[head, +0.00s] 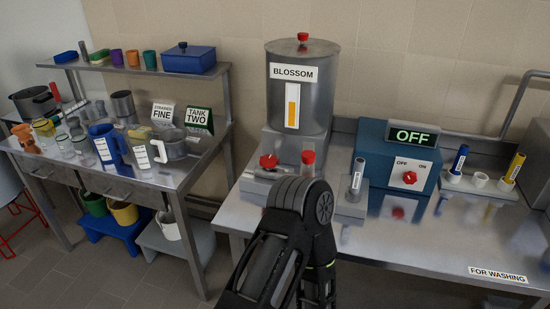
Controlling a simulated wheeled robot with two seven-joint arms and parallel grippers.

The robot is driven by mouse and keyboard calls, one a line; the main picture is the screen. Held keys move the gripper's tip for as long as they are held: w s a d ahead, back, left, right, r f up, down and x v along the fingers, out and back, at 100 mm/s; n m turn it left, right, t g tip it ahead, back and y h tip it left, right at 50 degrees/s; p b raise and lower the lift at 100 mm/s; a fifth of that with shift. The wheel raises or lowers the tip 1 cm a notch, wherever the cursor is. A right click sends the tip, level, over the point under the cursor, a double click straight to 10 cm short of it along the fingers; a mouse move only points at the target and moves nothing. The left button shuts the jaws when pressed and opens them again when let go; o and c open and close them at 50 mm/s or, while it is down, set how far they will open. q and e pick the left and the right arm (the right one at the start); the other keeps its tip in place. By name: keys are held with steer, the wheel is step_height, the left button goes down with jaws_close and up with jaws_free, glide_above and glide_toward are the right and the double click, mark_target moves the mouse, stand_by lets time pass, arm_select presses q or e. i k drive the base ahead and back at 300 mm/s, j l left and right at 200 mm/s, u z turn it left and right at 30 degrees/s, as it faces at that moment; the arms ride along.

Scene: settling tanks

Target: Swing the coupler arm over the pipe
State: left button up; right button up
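A steel tank labelled BLOSSOM (335,88) stands on a grey stand on the right bench. At its foot is a short horizontal metal pipe (256,174) with a red valve knob (268,161). A red-capped upright piece (308,158) stands just right of it. I cannot tell which part is the coupler arm; my own black arm link covers the area in front of the tank. A grey labelled cylinder (357,176) stands upright on a grey block to the right. Neither gripper's fingers show; my arm rises from the bottom middle.
A blue control box (372,183) reads OFF and has a red knob (410,177). A rack (470,186) holds blue and yellow bottles. The bench front right is clear beside a FOR WASHING label (498,275). The left table (150,178) holds jugs and cups.

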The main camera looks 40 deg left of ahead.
mark_target(308, 155)
steer(key=u, duration=1.25)
